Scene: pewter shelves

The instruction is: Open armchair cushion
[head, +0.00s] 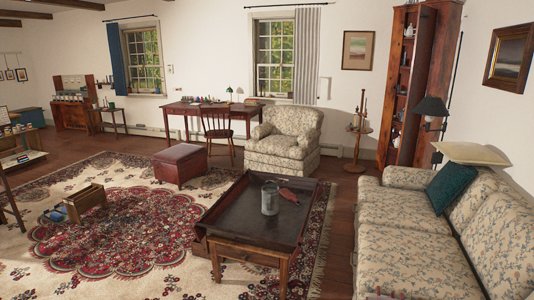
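The armchair (313,148) stands at the far side of the room, past the coffee table. It has pale floral upholstery, rolled arms and a skirted base. Its seat cushion (276,147) has the same pale floral cloth and lies flat between the arms, looking seated in place. The chair is too far away to make out any seam or opening on the cushion. Neither of my grippers shows in the head view.
A dark tray-topped coffee table (240,222) with a metal can (269,199) stands between me and the armchair. A floral sofa (405,235) fills the right side. A red leather ottoman (180,164) stands left of the armchair.

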